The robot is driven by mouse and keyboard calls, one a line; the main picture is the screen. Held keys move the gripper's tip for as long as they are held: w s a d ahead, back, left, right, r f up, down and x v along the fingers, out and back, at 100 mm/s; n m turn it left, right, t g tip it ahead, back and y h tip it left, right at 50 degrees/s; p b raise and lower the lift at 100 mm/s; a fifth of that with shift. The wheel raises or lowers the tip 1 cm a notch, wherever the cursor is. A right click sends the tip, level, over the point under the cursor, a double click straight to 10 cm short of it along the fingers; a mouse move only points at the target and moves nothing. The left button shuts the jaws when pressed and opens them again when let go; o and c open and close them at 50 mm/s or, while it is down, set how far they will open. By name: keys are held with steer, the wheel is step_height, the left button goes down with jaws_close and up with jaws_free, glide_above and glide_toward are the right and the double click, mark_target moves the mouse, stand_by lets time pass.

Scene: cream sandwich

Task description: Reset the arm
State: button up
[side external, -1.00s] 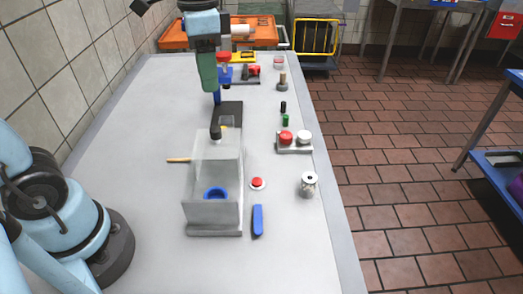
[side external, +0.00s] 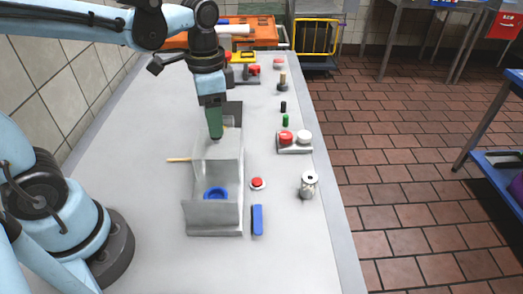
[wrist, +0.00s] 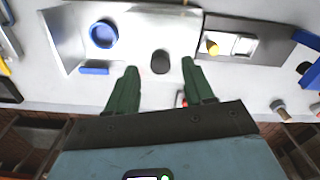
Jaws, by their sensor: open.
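My gripper (side external: 215,137) points down just above the grey, partly see-through box (side external: 213,214). Its two green fingers are apart, and nothing shows between the pads in the wrist view (wrist: 160,77). A black knob (wrist: 160,62) lies just beyond the fingertips there; the gripper hides it in the side view. I cannot tell whether the fingers touch it.
A blue block (side external: 257,220), a red button (side external: 257,183) and a metal-topped jar (side external: 308,186) stand right of the box. A wooden handle (side external: 178,160) sticks out left. A red-and-white two-part unit (side external: 294,141) is farther right.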

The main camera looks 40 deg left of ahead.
steer(key=shift+f, duration=1.05)
steer(key=shift+r, duration=0.1)
step_height(320, 180, up, 12)
stand_by(0.3)
stand_by(0.4)
steer(key=shift+f, duration=6.15)
steer(key=shift+s+d, duration=0.3)
